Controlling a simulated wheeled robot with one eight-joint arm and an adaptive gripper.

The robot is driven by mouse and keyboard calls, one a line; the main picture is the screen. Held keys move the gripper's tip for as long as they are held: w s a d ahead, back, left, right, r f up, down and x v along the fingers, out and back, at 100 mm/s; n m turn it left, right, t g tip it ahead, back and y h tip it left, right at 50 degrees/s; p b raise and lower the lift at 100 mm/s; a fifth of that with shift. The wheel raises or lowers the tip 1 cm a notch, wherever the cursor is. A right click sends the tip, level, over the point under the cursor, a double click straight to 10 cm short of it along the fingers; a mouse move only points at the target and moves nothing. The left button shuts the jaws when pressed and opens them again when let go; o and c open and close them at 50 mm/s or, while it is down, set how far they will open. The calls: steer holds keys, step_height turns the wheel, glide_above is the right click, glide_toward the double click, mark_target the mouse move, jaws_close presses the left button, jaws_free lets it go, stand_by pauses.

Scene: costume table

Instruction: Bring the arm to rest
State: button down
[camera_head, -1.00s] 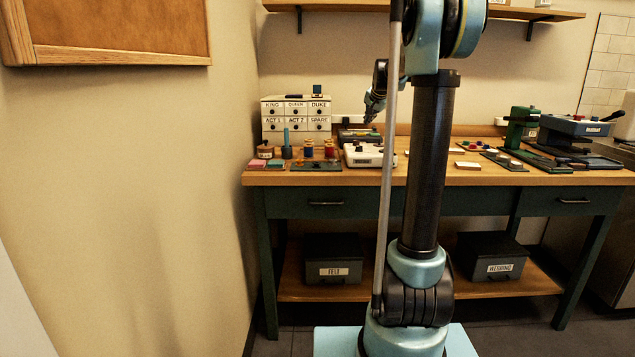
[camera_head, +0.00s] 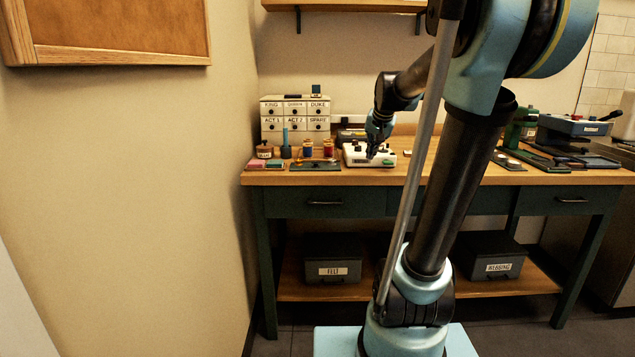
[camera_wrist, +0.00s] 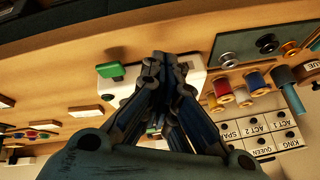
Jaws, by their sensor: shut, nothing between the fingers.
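My gripper (camera_head: 374,152) is above the white device with a green button (camera_head: 356,158) on the workbench. It is shut and empty. In the wrist view my gripper (camera_wrist: 162,56) points toward the bench top, and its fingers cover the middle of the white device (camera_wrist: 192,62). The green button (camera_wrist: 110,69) shows left of the fingers. I cannot tell whether the fingertips touch the device. My arm rises from the base, leans to the right and bends back left toward the bench.
A drawer cabinet (camera_head: 296,118) stands at the back left of the workbench (camera_head: 440,176). Thread spools (camera_head: 328,149) sit left of the device. Grey boxes (camera_head: 333,258) are on the lower shelf. A wall shelf (camera_head: 345,7) hangs above.

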steer(key=s+f+n+g, duration=0.1)
steer(key=s+f, duration=0.6)
steer(key=s, duration=0.3)
steer(key=s+f+n+g, duration=0.1)
steer(key=s+f+n, duration=0.1)
steer(key=s+f, duration=0.5)
steer(key=s+f+n+g, duration=0.1)
steer(key=s+f, duration=0.6)
steer(key=s, duration=0.8)
steer(key=shift+s+d+f+n+g+h, duration=0.2)
steer(key=shift+f+n+g+h, duration=0.15)
steer(key=shift+g, duration=0.25)
steer(key=shift+r, duration=0.1)
